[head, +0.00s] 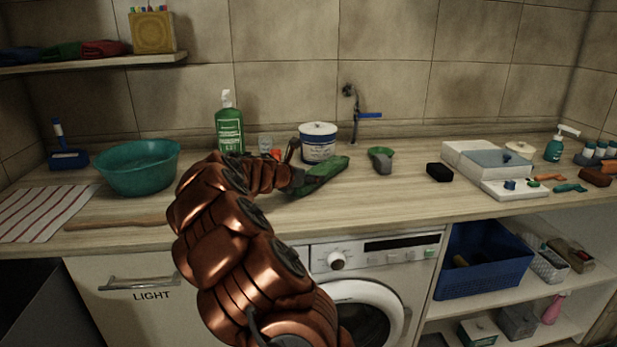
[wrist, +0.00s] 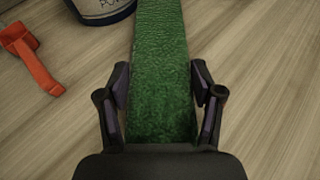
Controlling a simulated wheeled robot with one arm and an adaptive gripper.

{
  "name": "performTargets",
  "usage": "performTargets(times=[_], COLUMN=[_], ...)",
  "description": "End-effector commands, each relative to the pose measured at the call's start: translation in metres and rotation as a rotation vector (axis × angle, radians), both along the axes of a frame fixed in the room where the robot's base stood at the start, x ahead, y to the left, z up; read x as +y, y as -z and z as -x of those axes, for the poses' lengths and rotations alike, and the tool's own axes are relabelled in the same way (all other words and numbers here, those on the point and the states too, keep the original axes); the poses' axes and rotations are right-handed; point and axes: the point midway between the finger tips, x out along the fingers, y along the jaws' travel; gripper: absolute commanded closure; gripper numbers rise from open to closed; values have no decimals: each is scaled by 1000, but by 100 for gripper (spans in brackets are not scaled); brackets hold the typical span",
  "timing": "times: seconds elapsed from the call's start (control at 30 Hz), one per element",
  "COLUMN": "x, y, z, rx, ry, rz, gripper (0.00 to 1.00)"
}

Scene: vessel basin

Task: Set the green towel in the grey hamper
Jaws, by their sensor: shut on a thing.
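The green towel (head: 323,172) is a long, narrow folded strip above the counter, in front of the white and blue tub. In the wrist view the towel (wrist: 160,75) runs straight away from between my fingers. My gripper (wrist: 160,108) is shut on its near end; in the head view my gripper (head: 294,178) is partly hidden by my arm. I cannot tell whether the towel's far end touches the counter. I cannot clearly make out a grey hamper; a dark, box-like shape (head: 35,308) at the lower left may be it.
The tub (head: 318,146), green bottle (head: 229,128) and teal bowl (head: 138,170) stand near my arm. An orange-red object (wrist: 30,55) lies left of the towel. A green scoop (head: 381,160) and black block (head: 439,172) lie right. Folded cloths (head: 62,51) rest on the shelf.

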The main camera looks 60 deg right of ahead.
Motion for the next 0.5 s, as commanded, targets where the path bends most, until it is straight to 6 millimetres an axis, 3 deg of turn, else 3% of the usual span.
performTargets(times=[0.3,0.33,0.5], x=[0,0,0], y=[2,2,2], z=[0,0,0], rx=[1,0,0], ry=[-1,-1,-1], rz=[0,0,0], gripper=[72,32,14])
